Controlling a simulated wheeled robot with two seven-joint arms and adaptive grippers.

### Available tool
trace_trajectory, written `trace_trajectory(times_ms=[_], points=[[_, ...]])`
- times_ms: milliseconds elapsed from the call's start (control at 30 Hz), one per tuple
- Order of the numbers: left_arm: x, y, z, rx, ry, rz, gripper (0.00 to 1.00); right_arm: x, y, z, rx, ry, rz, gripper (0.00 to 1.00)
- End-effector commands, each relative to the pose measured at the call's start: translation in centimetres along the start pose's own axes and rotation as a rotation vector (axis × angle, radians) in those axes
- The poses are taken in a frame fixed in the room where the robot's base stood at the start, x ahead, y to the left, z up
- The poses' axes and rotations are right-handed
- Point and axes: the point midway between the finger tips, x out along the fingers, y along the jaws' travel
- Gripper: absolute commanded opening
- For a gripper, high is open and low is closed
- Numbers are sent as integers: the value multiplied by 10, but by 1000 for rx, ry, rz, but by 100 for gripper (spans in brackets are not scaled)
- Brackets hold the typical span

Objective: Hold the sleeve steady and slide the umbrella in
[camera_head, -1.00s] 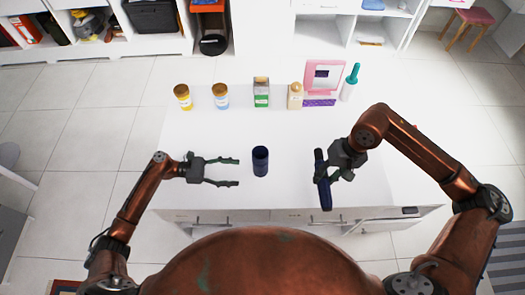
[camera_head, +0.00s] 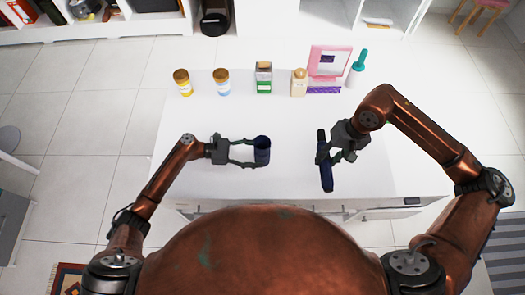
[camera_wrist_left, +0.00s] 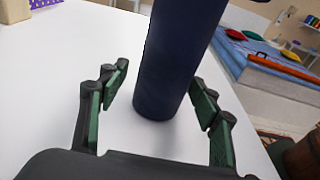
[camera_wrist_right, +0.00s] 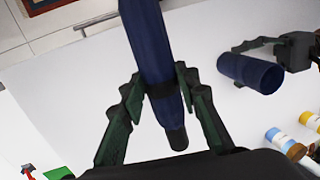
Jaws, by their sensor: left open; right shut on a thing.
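The sleeve (camera_head: 262,152), a dark blue open-topped cylinder, stands upright on the white table. My left gripper (camera_head: 258,152) is open, with its fingers on either side of the sleeve. In the left wrist view the sleeve (camera_wrist_left: 172,65) rises between the open fingers (camera_wrist_left: 160,108), with gaps visible on both sides. The umbrella (camera_head: 325,165), a folded dark blue rod, is to the right of the sleeve. My right gripper (camera_head: 328,155) is shut on it. In the right wrist view the umbrella (camera_wrist_right: 150,45) runs between the fingers, with its dark end near the palm.
Along the table's far edge stand a yellow jar (camera_head: 182,84), a blue-labelled jar (camera_head: 221,82), a green-labelled bottle (camera_head: 263,78), a beige bottle (camera_head: 299,83), a pink frame (camera_head: 328,62) and a teal-topped bottle (camera_head: 357,68). The tabletop between sleeve and umbrella is clear.

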Motion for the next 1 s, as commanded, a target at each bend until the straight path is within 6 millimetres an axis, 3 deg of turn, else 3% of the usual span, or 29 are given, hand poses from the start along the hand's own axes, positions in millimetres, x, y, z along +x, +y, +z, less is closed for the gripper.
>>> trace_trajectory(times_ms=[200, 700, 1000], points=[[12, 0, -1, -3, 1, 0, 58, -3, -1, -1, -1, 0, 0, 0], [13, 0, -2, -3, 1, 1, 58, -2, -1, -1, -2, -1, 0, 0], [13, 0, -2, -3, 1, 1, 39, -2, -1, -1, -2, -1, 0, 0]])
